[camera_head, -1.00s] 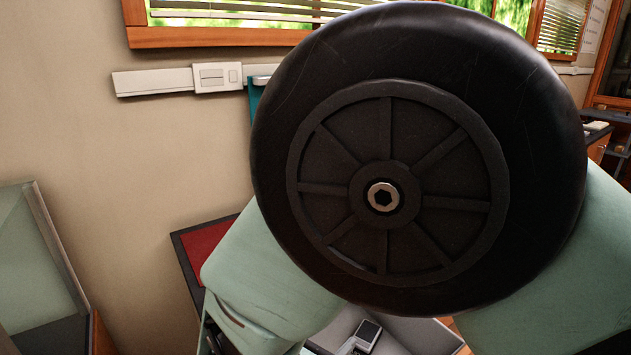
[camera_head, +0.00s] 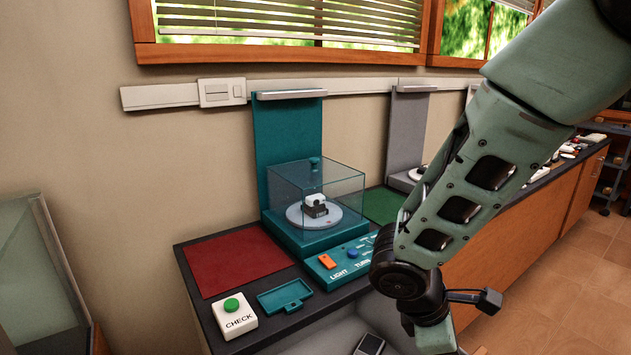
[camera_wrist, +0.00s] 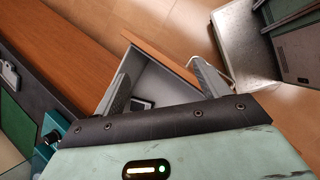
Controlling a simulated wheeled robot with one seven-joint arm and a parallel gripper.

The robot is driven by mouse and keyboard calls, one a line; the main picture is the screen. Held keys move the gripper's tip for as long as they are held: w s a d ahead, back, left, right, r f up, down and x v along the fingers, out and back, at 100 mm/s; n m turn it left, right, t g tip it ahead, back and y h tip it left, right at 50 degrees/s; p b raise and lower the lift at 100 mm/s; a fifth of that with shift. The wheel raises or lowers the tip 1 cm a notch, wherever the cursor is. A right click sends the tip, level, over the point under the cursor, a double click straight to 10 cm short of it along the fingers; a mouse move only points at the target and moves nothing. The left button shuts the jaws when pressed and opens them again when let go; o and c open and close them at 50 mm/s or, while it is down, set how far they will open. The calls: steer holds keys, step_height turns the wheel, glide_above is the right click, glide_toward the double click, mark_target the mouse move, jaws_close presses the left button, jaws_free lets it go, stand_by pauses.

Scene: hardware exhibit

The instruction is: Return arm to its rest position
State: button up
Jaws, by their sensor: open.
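My pale green arm (camera_head: 465,200) reaches down from the upper right, in front of the counter. The wrist end is low in the head view, and the fingers are cut off or hidden there. In the wrist view my gripper (camera_wrist: 160,70) shows two grey fingers spread apart with nothing between them. They are above an open grey drawer (camera_wrist: 155,80), which holds a small dark device (camera_wrist: 140,104). The device also shows at the bottom edge of the head view (camera_head: 370,344).
The counter carries a teal exhibit with a clear case (camera_head: 315,195), a red mat (camera_head: 235,262), a green CHECK button (camera_head: 232,305), an empty teal tray (camera_head: 285,297) and a control panel (camera_head: 345,262). A glass case (camera_head: 35,280) stands left. Open floor (camera_head: 540,285) lies right.

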steer(key=s+d+r+m+t+y, duration=0.2)
steer(key=d+r+m+y, duration=0.4)
steer(key=d+m, duration=0.75)
steer(key=s+a+f+n+g+b, duration=0.1)
steer(key=s+a+f+n+b, duration=0.2)
steer(key=s+a+f+b, duration=0.6)
steer(key=s+a+f+n+g+b, duration=0.25)
steer(key=s+a+f+b, duration=0.25)
steer(key=a+f+b, duration=0.7)
step_height(320, 180, up, 28)
steer(key=p, duration=2.6)
steer(key=shift+w+d+t+y, duration=0.25)
steer(key=shift+d+t+y, duration=0.05)
steer(key=shift+t+y, duration=0.1)
